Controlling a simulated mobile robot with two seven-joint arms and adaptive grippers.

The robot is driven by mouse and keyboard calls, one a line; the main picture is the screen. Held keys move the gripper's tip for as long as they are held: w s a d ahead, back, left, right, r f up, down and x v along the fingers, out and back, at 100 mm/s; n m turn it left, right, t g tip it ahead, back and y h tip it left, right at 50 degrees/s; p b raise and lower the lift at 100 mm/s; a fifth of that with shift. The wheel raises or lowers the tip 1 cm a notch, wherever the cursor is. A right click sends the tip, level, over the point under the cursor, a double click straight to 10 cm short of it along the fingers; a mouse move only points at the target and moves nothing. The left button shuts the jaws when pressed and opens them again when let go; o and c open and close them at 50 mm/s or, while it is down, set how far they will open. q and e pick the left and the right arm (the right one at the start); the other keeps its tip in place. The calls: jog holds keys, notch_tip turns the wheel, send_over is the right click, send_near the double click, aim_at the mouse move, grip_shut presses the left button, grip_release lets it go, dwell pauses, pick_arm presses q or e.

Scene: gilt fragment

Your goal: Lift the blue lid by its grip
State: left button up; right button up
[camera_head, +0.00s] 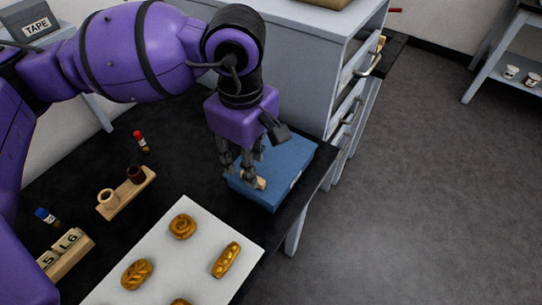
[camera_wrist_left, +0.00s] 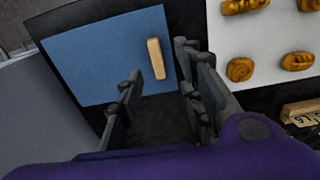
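The blue lid (camera_head: 285,160) lies flat on a box at the black table's right edge. Its pale wooden grip (camera_head: 260,184) is a short bar, partly hidden by my fingers in the head view. My left gripper (camera_head: 241,176) points down over the lid's left part, close to the grip. In the left wrist view the lid (camera_wrist_left: 95,55) and the whole grip (camera_wrist_left: 156,58) show. The gripper (camera_wrist_left: 157,65) is open there, with one finger on each side of the grip and gaps showing. I cannot tell its exact height above the lid. My right gripper is not in view.
A white board (camera_head: 190,265) with several golden ornaments lies in front. A wooden holder (camera_head: 126,194) with two small pots, a red-capped vial (camera_head: 141,141) and a blue-capped vial (camera_head: 46,217) are to the left. A grey cabinet (camera_head: 310,50) stands behind the lid.

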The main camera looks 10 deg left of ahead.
pick_arm(q)
jog(key=f, duration=0.5)
jog(key=shift+w+d+p, duration=0.1)
jog(key=shift+d+p, duration=0.1)
jog(key=shift+p, duration=0.1)
grip_shut()
